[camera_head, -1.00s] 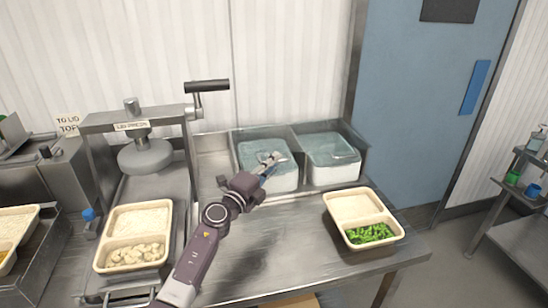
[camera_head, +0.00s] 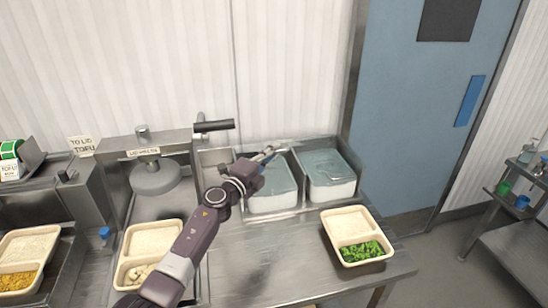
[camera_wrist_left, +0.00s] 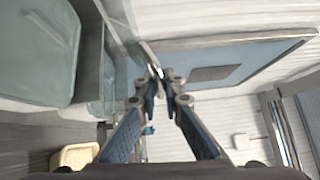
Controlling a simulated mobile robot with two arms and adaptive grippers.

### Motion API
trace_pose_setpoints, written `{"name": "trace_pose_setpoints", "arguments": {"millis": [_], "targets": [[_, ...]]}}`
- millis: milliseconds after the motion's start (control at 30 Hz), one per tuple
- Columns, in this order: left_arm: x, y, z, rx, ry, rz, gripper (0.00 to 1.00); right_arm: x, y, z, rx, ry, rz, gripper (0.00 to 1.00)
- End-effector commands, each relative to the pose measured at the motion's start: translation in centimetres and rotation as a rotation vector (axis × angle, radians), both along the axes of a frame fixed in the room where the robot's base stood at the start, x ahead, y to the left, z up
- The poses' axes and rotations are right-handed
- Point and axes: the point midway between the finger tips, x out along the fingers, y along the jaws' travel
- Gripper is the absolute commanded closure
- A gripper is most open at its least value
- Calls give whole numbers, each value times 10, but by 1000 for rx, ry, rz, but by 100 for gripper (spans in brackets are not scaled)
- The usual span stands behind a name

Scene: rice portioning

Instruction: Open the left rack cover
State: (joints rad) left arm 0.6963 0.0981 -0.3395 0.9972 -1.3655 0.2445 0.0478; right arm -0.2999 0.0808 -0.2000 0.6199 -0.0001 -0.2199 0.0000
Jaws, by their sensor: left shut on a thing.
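The left rack cover (camera_head: 280,178) is a translucent bluish lid over the left white rice container in the metal rack. My left gripper (camera_head: 268,156) is at the cover's far part, shut on its small metal handle. In the left wrist view the fingertips (camera_wrist_left: 166,84) come close together at a thin metal piece (camera_wrist_left: 153,60), with a translucent panel beside them. My wrist hides the cover's left part, so I cannot tell how far it is tilted. My right gripper is not in view.
The right rack cover (camera_head: 328,168) lies over the container beside it. A tray with green vegetables (camera_head: 345,222) stands in front on the steel table. A lid press (camera_head: 155,178) with a tray below is to the left. A blue door (camera_head: 405,110) is behind right.

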Motion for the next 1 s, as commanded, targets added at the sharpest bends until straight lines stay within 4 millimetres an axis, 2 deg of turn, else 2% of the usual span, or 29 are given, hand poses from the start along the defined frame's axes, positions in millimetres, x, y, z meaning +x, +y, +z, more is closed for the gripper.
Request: {"name": "trace_pose_setpoints", "arguments": {"millis": [33,267,500,900,933,1000], "targets": [[4,2,15,1,-5,1,100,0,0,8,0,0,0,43],[18,5,37,0,-4,0,100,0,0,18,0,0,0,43],[24,7,44,-1,-4,-1,100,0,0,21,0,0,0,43],[24,7,44,0,-3,-1,100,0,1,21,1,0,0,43],[24,7,44,0,-3,-1,89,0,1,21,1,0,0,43],[24,7,44,-1,-3,-1,82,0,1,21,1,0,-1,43]]}}
